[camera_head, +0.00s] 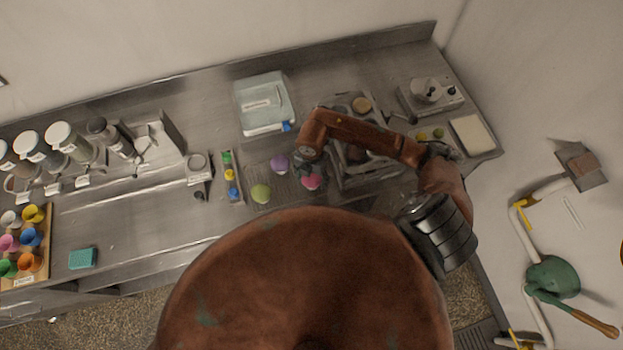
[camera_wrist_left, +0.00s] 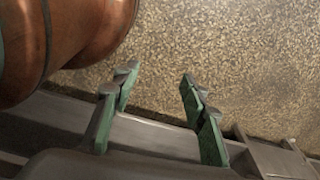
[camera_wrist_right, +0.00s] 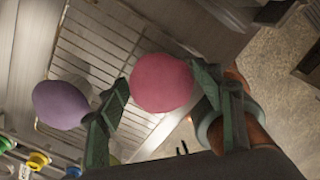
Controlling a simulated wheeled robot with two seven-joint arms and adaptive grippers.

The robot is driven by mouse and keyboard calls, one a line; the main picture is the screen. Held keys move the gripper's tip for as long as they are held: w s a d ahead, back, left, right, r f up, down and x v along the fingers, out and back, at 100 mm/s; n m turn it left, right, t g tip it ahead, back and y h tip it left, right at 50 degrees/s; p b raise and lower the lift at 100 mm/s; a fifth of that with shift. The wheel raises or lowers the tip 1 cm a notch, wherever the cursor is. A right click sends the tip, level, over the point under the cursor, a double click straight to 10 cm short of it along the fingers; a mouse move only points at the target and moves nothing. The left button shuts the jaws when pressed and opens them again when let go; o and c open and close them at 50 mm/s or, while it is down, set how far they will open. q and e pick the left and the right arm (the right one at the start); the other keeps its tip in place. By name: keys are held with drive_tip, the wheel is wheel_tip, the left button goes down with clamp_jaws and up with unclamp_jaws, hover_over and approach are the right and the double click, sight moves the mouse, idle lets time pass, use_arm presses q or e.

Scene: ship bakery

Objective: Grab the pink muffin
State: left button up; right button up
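The pink muffin (camera_head: 312,182) sits on the wire rack near the counter's front edge. In the right wrist view the pink muffin (camera_wrist_right: 161,82) appears between the fingertips of my right gripper (camera_wrist_right: 160,84). The fingers are apart, one on each side of it; I cannot tell whether they touch it. In the head view my right gripper (camera_head: 310,168) is over the muffin and partly covers it. My left gripper (camera_wrist_left: 159,85) is open and empty, with floor behind it, and is not seen in the head view.
A purple muffin (camera_head: 279,163) and a green muffin (camera_head: 261,193) are on the rack left of the pink one. A clear lidded container (camera_head: 264,101) stands behind. A narrow tray of small coloured items (camera_head: 232,188) lies left. The counter's left middle (camera_head: 145,215) is clear.

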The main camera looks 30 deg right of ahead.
use_arm(q)
drive_tip(key=shift+s+f, duration=0.1)
drive_tip(key=shift+s, duration=0.75)
use_arm(e)
drive_tip(key=c, duration=0.6)
